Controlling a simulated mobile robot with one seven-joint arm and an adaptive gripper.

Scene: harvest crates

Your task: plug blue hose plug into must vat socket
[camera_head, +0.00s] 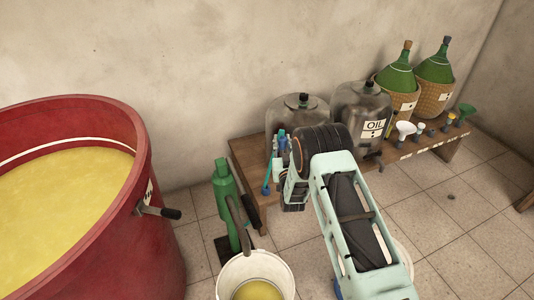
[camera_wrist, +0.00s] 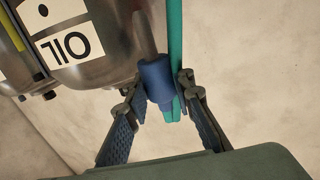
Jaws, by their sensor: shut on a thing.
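My gripper (camera_wrist: 158,90) is shut on the blue hose plug (camera_wrist: 156,76), with one finger on each side of it in the wrist view. A teal hose-like strip (camera_wrist: 175,40) runs up beside the plug; its join to the plug cannot be made out. In the head view my gripper (camera_head: 279,150) is small and partly hidden by my arm, in front of the bench. The red must vat (camera_head: 122,235), full of yellow liquid, stands at the left. A dark-handled fitting (camera_head: 158,211) sticks out of its right side by a white label. I cannot pick out the socket for certain.
Steel containers, one an OIL drum (camera_head: 362,110), stand on the wooden bench (camera_head: 247,158), with green bottles (camera_head: 399,77) in baskets and small funnels (camera_head: 404,130). A green pump-like device (camera_head: 225,190) and white bucket (camera_head: 284,270) stand between vat and arm. Floor at right is mostly clear.

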